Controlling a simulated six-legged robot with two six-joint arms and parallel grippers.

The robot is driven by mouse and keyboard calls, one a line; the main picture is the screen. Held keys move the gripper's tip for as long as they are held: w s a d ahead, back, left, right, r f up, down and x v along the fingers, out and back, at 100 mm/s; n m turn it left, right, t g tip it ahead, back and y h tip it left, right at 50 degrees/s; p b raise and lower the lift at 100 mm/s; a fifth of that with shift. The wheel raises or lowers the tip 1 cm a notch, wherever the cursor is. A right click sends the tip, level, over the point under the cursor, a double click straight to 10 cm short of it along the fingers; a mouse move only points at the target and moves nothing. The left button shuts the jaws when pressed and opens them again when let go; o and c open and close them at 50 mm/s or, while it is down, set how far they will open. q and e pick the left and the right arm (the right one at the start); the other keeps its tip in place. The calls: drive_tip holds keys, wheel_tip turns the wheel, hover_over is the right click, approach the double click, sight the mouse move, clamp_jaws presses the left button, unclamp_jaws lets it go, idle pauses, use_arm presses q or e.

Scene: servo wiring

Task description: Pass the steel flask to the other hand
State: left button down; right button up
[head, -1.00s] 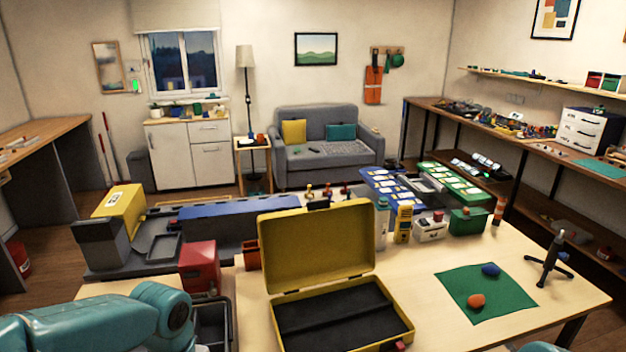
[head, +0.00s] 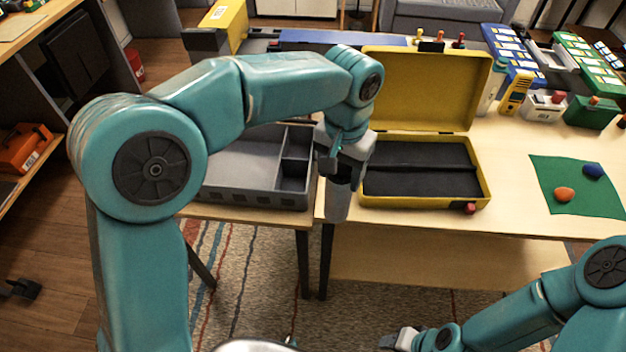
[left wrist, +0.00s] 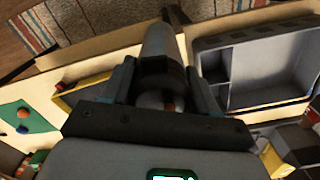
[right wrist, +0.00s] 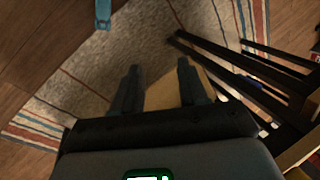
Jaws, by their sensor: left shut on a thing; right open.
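The steel flask (head: 338,203) is a grey cylinder hanging below my left gripper (head: 343,165), just in front of the table edge by the yellow case. In the left wrist view the flask (left wrist: 158,42) sits between the two fingers of my left gripper (left wrist: 160,78), which is shut on it. The fingers hide part of its dark band. My right gripper (head: 398,338) is low at the bottom of the head view, apart from the flask. In the right wrist view my right gripper (right wrist: 160,80) is open and empty, above the floor.
An open yellow case (head: 425,80) stands on the table right of the flask. A grey compartment tray (head: 250,190) is to its left. A green mat (head: 590,203) with an orange and a blue piece lies at right. The space before the table, above the rug (head: 260,270), is free.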

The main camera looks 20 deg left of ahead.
use_arm(q)
drive_tip(key=shift+w+d+r+m, duration=0.25)
drive_tip(key=shift+d+r+m, duration=0.05)
drive_tip(key=shift+d+r, duration=0.9)
drive_tip(key=shift+d, duration=0.1)
use_arm(e)
drive_tip(key=o, duration=0.9)
drive_tip(key=shift+w+d, duration=0.1)
drive_tip(key=shift+w, duration=0.2)
drive_tip(key=shift+c, duration=0.2)
use_arm(q)
drive_tip(key=shift+r, duration=0.15)
use_arm(e)
drive_tip(key=w+d+r+t+h, duration=0.2)
drive_tip(key=w+d+t+h, duration=0.15)
drive_tip(key=w, duration=0.25)
drive_tip(key=w+a+r+n+t+h, duration=0.1)
drive_tip(key=w+a+r+t+h, duration=0.1)
drive_tip(key=w+r+t, duration=0.5)
drive_tip(key=a+r+n+y, duration=0.1)
drive_tip(key=a+r, duration=0.7)
drive_tip(key=r, duration=0.6)
drive_tip(key=n+t+y, duration=0.2)
drive_tip(key=n+y, duration=0.1)
drive_tip(key=y, duration=0.1)
approach(349, 198)
drive_tip(key=x, duration=1.2)
drive_tip(key=shift+f, duration=0.1)
